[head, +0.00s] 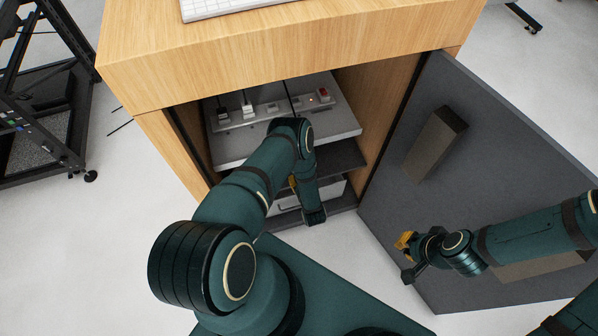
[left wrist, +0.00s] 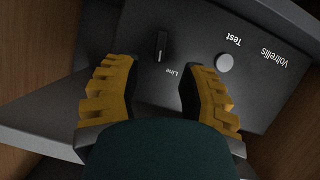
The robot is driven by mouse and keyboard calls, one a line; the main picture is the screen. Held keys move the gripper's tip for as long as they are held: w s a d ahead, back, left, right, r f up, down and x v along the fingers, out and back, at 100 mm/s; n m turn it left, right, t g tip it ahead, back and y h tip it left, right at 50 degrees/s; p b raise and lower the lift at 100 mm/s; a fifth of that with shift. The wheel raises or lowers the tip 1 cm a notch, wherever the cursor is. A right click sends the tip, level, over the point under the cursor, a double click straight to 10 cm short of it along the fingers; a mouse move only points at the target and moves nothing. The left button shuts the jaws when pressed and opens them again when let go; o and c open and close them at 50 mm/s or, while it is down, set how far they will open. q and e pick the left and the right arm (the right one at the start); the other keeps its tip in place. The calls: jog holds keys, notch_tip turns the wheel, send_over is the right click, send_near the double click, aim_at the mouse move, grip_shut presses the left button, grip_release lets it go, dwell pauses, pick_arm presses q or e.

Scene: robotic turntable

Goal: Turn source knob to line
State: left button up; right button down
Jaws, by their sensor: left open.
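The source knob (left wrist: 162,46) is small and black with a pale pointer mark, on the dark front panel (left wrist: 270,88). The word "Line" (left wrist: 171,73) is printed close to it, upside down in the left wrist view. My left gripper (left wrist: 158,68) is open, its yellow-padded fingers on either side of the knob's area, apart from it. In the head view my left arm reaches into the cabinet and hides most of the panel. My right gripper (head: 406,258) is open and empty in front of the cabinet door.
The wooden cabinet (head: 270,62) has its grey door (head: 400,215) swung open to the right. A shelf holds a power strip (head: 270,108) with plugs. A round button (left wrist: 224,63) marked "Test" sits beside the knob. A black rack (head: 45,110) stands at left.

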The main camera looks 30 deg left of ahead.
pick_arm(q)
jog(key=shift+b+x, duration=0.45)
jog(key=shift+x, duration=1.65)
grip_shut()
